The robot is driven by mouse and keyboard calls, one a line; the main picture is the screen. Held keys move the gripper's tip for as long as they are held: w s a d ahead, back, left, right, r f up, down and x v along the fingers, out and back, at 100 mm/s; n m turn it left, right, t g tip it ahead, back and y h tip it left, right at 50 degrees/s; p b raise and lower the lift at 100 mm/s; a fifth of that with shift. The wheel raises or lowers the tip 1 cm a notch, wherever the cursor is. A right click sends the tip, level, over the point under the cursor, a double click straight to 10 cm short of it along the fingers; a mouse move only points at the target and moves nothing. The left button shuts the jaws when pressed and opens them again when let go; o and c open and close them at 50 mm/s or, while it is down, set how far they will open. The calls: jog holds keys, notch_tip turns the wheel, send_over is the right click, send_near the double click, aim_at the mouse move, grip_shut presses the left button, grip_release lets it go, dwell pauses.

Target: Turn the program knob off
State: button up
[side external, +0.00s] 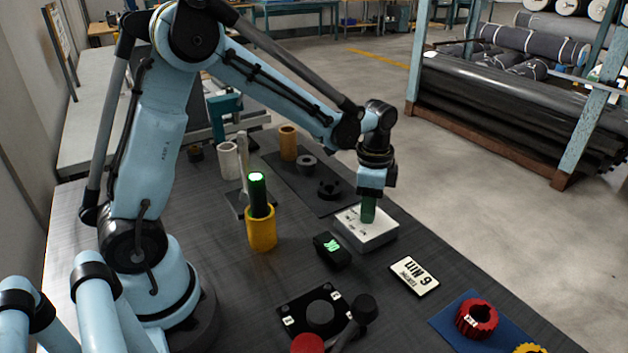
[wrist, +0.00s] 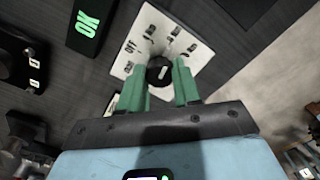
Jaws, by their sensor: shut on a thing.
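The program knob (wrist: 160,71) is black and round, with a short white mark on top. It sits on a white panel box (side external: 366,236) on the dark table. Printed labels ring the knob on the panel face (wrist: 168,22); one at the upper left reads OFF. The knob's white mark does not appear to point at OFF. My gripper (side external: 368,212) reaches down onto the box, and its green fingers hide the knob in the side view. In the wrist view my gripper (wrist: 159,82) has a finger on each side of the knob and is shut on it.
A black block with a lit green OK (side external: 332,250) stands left of the box. A card sign (side external: 414,276) lies in front of it. A yellow cup (side external: 261,230) holds a black cylinder with a lit green top.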

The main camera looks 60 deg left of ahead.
jog(key=shift+n, duration=0.3)
jog(key=n, duration=0.3)
jog(key=shift+n, duration=0.4)
jog(key=n, duration=0.3)
jog(key=shift+n, duration=0.3)
jog(key=n, duration=0.3)
jog(key=shift+n, duration=2.3)
jog(key=o, duration=1.1)
jog(key=shift+c, duration=0.2)
